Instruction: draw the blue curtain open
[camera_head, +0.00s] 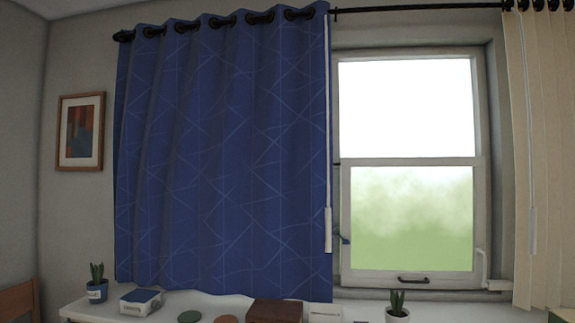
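The blue curtain (225,160) hangs from the dark rod (420,8) by several black rings in the head view. It spreads over the left side and covers the wall or window part behind it. Its right edge lies beside the window (410,170), whose right part shows uncovered. A thin white wand (328,225) with a thicker lower end hangs along the curtain's right edge. Neither of my grippers is in view.
A cream curtain (538,150) with its own white wand (532,200) hangs at the right. Below stands a white surface (75,308) with a potted plant (96,288), a blue-and-white box (141,301), a brown box (275,312) and another plant (397,308). A framed picture (80,132) hangs at left.

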